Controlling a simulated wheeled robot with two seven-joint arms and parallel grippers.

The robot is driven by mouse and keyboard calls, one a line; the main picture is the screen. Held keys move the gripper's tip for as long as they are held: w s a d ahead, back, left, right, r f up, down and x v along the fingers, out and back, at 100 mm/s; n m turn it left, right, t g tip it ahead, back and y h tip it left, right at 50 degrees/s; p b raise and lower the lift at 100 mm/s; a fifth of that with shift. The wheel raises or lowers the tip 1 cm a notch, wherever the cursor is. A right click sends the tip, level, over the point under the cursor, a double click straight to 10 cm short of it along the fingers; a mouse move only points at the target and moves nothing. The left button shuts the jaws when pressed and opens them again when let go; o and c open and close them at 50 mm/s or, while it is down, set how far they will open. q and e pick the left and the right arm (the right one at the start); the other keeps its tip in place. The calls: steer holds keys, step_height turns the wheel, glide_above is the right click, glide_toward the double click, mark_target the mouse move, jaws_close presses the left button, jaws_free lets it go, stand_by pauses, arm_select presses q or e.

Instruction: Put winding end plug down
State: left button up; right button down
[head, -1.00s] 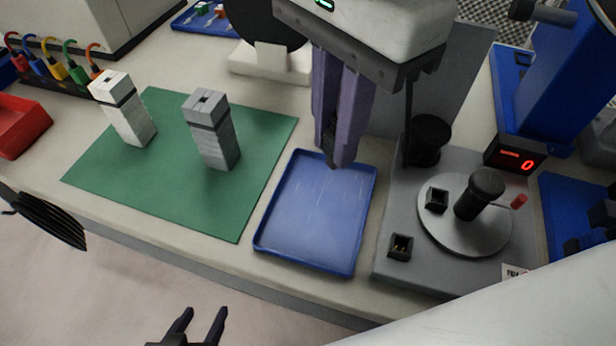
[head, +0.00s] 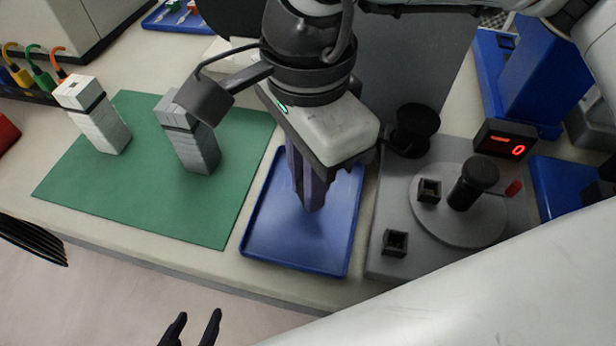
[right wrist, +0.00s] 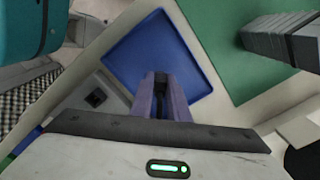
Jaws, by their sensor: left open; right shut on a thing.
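My right gripper (head: 312,207) points down over the blue tray (head: 280,245), its purple fingers shut. In the right wrist view, the right gripper (right wrist: 161,78) has a small dark thing between its fingertips, which I take to be the winding end plug (right wrist: 161,82). The fingers hide most of the plug, and I cannot tell whether it touches the tray floor. The blue tray also shows in the right wrist view (right wrist: 135,50) and looks empty otherwise. My left gripper (head: 194,328) is open and empty at the bottom edge, in front of the table.
Two grey-white block stacks (head: 192,148) stand on a green mat (head: 150,215) left of the tray. Right of it is a grey winding station (head: 385,205) with a round plate, black knob, small black sockets (head: 395,242) and a red display reading 0 (head: 503,145).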

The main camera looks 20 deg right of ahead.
steer(key=shift+f, duration=0.1)
steer(key=shift+f+b, duration=0.15)
steer(key=shift+b, duration=0.2)
steer(key=c, duration=1.7)
jaws_free()
step_height(320, 180, up, 13)
steer(key=shift+f+p, duration=0.2)
steer(key=shift+p, duration=0.7)
